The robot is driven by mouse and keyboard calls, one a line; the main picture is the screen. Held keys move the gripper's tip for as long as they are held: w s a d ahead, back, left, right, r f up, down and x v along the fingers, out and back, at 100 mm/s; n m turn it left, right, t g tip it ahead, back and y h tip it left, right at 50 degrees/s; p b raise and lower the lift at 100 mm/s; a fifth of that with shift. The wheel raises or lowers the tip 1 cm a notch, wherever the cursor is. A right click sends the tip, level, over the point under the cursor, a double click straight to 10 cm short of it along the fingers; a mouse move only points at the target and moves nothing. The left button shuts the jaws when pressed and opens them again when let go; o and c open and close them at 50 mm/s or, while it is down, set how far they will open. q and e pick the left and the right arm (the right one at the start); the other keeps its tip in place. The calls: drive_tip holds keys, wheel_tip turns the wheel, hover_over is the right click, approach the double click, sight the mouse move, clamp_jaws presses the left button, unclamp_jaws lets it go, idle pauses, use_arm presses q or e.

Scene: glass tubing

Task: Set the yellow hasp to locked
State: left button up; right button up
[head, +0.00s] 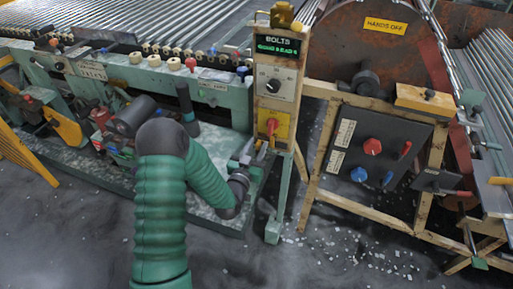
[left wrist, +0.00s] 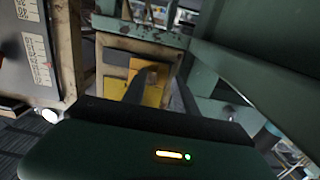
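A yellow plate with an orange-red lever (head: 273,127), which I take to be the yellow hasp, is on the post below the BOLTS display. In the left wrist view a yellow plate (left wrist: 152,90) shows ahead, with a dark bar in front of it. I cannot tell whether that bar is the lever or a finger. My left gripper (head: 246,158) is beside the post, a little below and left of the lever. Its fingers are too small to read, and I see no clear contact. My right gripper is not in view.
The post carries a grey dial plate (head: 276,83) above the yellow plate. A dark panel with red and blue knobs (head: 368,160) stands right of it. The green machine (head: 225,93) is at the left. The floor between has scattered bits.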

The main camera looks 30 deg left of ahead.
use_arm(q)
drive_tip(key=shift+d+r, duration=0.1)
drive_tip(key=shift+d, duration=0.1)
drive_tip(key=shift+c, duration=0.3)
drive_tip(key=shift+a, duration=0.3)
clamp_jaws()
idle(0.5)
